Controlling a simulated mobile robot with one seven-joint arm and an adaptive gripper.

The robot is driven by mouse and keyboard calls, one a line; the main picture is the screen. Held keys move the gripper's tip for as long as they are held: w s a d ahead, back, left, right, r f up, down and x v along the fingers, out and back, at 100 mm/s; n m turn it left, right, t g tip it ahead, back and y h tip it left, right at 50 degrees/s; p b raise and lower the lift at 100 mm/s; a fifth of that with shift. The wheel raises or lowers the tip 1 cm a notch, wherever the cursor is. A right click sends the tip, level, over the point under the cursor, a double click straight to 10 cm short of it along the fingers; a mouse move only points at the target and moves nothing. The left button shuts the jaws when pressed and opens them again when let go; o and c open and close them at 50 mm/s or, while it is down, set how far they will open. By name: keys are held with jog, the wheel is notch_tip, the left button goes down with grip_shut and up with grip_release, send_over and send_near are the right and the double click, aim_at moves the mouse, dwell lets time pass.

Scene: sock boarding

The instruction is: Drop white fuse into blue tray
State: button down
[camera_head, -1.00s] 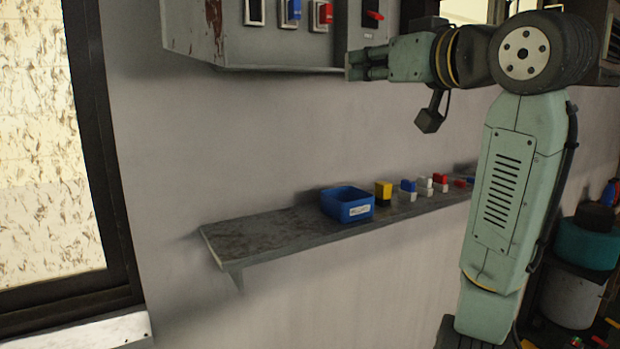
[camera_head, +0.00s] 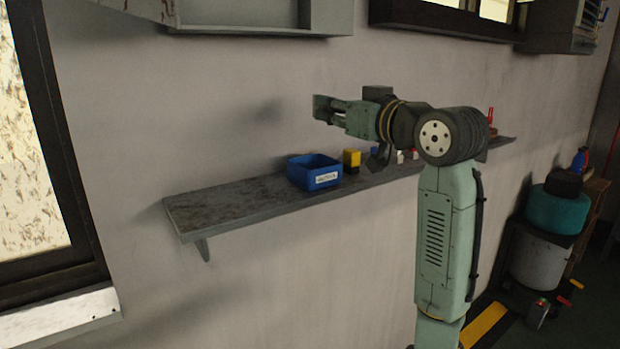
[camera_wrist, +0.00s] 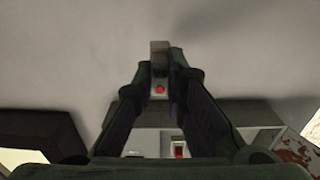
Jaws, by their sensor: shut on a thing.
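My gripper (camera_head: 322,109) is raised above the shelf, near and a little above the blue tray. In the wrist view the fingers (camera_wrist: 159,82) are closed around a small pale grey block (camera_wrist: 159,47) with a red dot on it. I cannot tell for sure from its colour that it is the white fuse. The blue tray (camera_head: 299,178) sits on the shelf with a white label on its front. Its inside is mostly hidden by its walls.
The grey wall shelf (camera_head: 230,203) is bare left of the tray. A yellow-and-black block (camera_head: 351,158) stands right of it. Small white pieces farther right are partly hidden by my arm. A grey panel box (camera_head: 255,14) hangs above. A window stands at left.

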notch_tip(320, 180, down, 5)
jog(key=b, duration=0.3)
jog(key=shift+b, duration=0.35)
jog(key=c, duration=1.6)
grip_release()
jog(key=shift+o, duration=0.2)
jog(key=v, duration=1.2)
